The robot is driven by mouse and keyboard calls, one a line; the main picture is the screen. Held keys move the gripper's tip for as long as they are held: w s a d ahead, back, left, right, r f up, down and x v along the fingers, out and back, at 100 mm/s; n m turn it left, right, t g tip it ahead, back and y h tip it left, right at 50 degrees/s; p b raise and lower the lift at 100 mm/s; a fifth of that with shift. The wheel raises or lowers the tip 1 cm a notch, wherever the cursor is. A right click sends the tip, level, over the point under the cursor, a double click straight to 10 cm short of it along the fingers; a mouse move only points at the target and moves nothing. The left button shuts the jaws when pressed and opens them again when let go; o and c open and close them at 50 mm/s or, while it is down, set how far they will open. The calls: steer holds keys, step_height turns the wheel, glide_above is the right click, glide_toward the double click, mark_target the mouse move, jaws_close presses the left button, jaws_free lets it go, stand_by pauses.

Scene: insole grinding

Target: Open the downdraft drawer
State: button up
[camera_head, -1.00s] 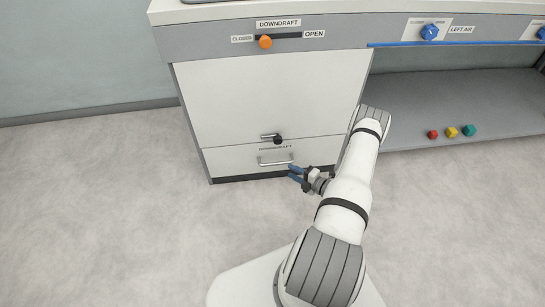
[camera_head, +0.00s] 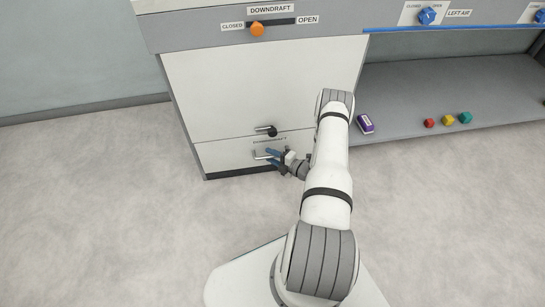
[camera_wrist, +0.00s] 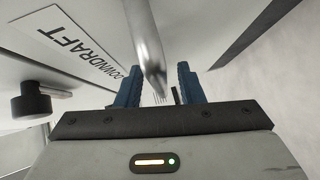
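The downdraft drawer (camera_head: 222,155) is the low white front at the bottom of the cabinet, and it looks shut. Its metal bar handle (camera_head: 259,154) also shows in the wrist view (camera_wrist: 146,45). My gripper (camera_head: 270,157) is at the right part of the handle. In the wrist view, its two blue fingers (camera_wrist: 158,82) stand apart with the bar between them and gaps at both sides. A dark knob on a latch (camera_head: 271,131) sits just above the drawer; it shows at left in the wrist view (camera_wrist: 30,103). A DOWNDRAFT label (camera_wrist: 82,42) is beside the handle.
An orange slider knob (camera_head: 257,29) is at the CLOSED end of its slot above. A blue valve knob (camera_head: 427,15) is to the right. A purple item (camera_head: 365,124) and small coloured blocks (camera_head: 448,119) lie on the low shelf (camera_head: 400,90). The floor before the drawer is clear.

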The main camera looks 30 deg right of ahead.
steer(key=shift+c, duration=0.5)
jaws_close()
steer(key=shift+s, duration=0.1)
